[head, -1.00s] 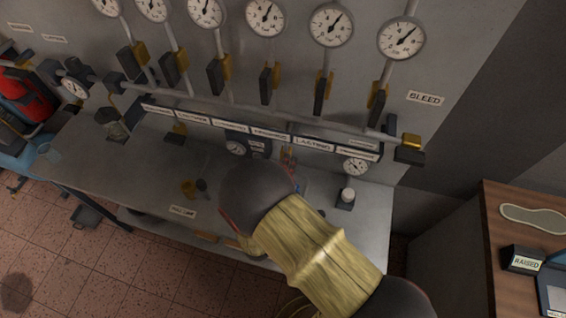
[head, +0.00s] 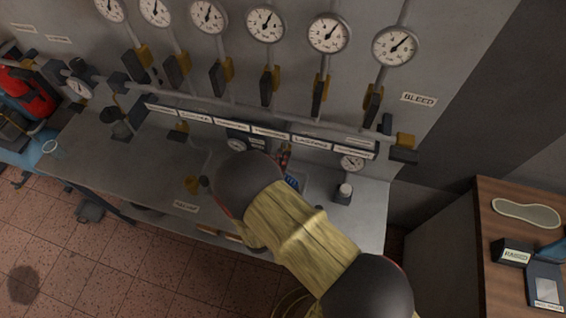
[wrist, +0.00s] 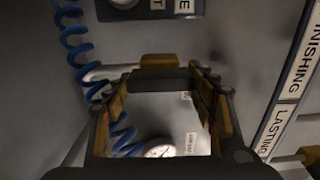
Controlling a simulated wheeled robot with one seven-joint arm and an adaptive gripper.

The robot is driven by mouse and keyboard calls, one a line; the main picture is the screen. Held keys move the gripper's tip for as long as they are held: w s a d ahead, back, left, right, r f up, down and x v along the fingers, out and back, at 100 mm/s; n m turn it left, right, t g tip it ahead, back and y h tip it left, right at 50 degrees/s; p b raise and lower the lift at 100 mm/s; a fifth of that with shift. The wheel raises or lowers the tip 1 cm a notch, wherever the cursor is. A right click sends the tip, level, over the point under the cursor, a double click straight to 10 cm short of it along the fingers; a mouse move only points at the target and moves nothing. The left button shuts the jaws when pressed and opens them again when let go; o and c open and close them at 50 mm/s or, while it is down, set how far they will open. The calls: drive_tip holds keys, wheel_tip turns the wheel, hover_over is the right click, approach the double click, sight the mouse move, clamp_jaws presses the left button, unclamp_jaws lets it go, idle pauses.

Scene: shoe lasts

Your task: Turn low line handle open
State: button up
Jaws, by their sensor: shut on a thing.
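In the wrist view my gripper (wrist: 160,85) has its two fingers at left and right, with a dark bar (wrist: 160,73) between their tips. A yellow block (wrist: 160,60) sits just beyond the bar. The bar looks like a valve handle in my grip, lying across the view, but no label readable here names it as the low line handle. A pale pipe (wrist: 105,71) runs up to the left finger. In the head view my arm hides the gripper and what it holds.
A blue coiled hose (wrist: 78,45) hangs close to my left finger. In the head view several gauges and dark-handled yellow valves line the wall above the bench (head: 100,165). A white-topped pot (head: 344,191) stands right of my arm.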

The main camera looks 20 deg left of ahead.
drive_tip(key=o, duration=0.9)
drive_tip(key=shift+c, duration=0.2)
drive_tip(key=shift+s, duration=0.1)
drive_tip(key=s, duration=0.7)
drive_tip(key=shift+s+d, duration=0.15)
drive_tip(key=shift+d, duration=0.25)
drive_tip(key=shift+f, duration=0.1)
